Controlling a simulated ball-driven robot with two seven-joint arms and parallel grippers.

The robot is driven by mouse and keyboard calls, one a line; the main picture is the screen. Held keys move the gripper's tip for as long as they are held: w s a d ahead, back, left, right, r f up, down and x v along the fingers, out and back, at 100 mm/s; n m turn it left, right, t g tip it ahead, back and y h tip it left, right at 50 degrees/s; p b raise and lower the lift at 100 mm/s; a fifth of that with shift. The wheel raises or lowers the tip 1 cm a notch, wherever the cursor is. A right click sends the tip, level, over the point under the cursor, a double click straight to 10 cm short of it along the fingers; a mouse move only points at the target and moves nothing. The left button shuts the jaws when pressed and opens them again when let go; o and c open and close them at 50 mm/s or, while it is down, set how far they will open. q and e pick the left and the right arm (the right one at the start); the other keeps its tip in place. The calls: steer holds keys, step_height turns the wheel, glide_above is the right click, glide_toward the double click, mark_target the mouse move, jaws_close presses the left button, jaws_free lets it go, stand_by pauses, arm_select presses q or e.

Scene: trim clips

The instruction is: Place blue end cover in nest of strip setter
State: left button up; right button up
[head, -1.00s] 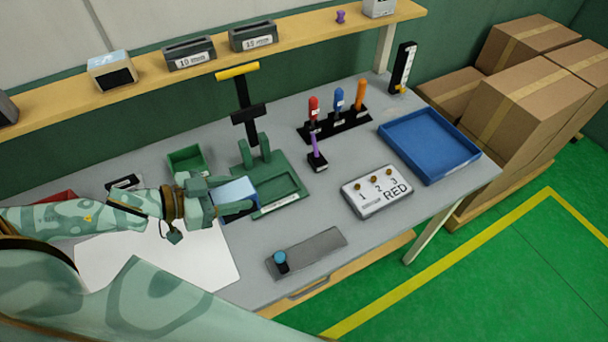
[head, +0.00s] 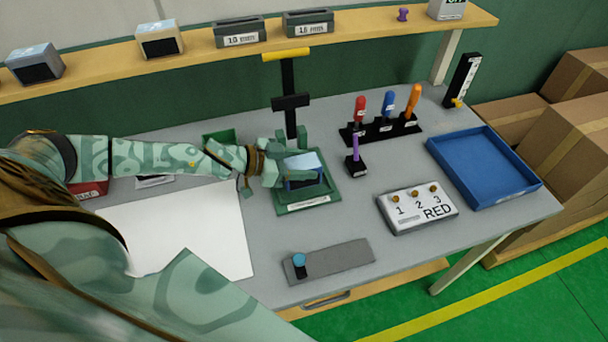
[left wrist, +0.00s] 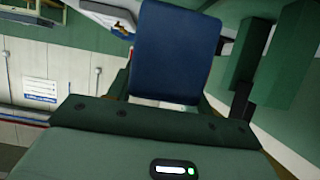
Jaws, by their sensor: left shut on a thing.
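The blue end cover (head: 303,172) is a light-blue topped block with a dark blue side. My left gripper (head: 300,170) is shut on it. In the head view the cover overlaps the nest of the green strip setter (head: 309,206); I cannot tell whether it touches the nest floor. The setter has a black post and a yellow handle (head: 286,55) behind the gripper. In the left wrist view the blue cover (left wrist: 175,50) fills the middle, with a green upright of the setter (left wrist: 282,65) at the right. My right gripper is not in view.
A green bin (head: 220,138) stands behind my left forearm. Coloured tools stand in a black rack (head: 382,130), with a purple one (head: 355,150) in front. A blue tray (head: 484,170), a RED sign block (head: 418,208) and a grey plate (head: 345,258) lie around. White sheet (head: 180,230) lies front left.

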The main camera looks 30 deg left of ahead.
arm_select(q)
steer(key=shift+w+f, duration=0.45)
steer(key=shift+f, duration=0.1)
step_height(320, 180, down, 3)
steer(key=shift+f+b, duration=0.1)
steer(key=shift+b, duration=0.65)
steer(key=o, duration=1)
steer(key=shift+s, duration=0.15)
steer(key=p+v, duration=0.2)
steer(key=v, duration=1)
steer(key=shift+p, duration=0.35)
